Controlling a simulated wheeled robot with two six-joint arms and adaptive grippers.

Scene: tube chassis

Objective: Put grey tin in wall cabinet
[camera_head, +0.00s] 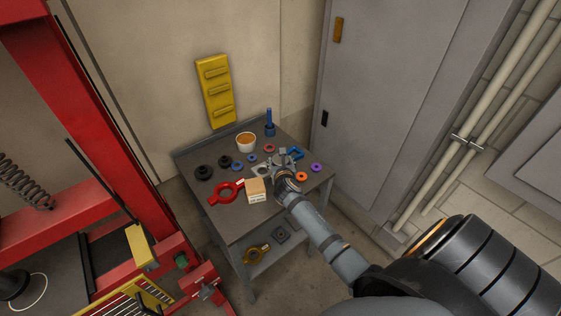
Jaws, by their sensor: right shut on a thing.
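My right gripper (282,162) reaches down over the small grey table and is shut on a small grey thing, which looks like the grey tin. The fingers and wrist hide most of it, so its shape is unclear. No wall cabinet can be made out for certain. A tall grey cabinet (385,85) with a black handle stands right behind the table, its door shut. A grey panel or box (530,150) is cut off at the right edge. My left gripper is not in view.
A red machine frame (120,130) stands left. Pipes (480,115) run up the right wall.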

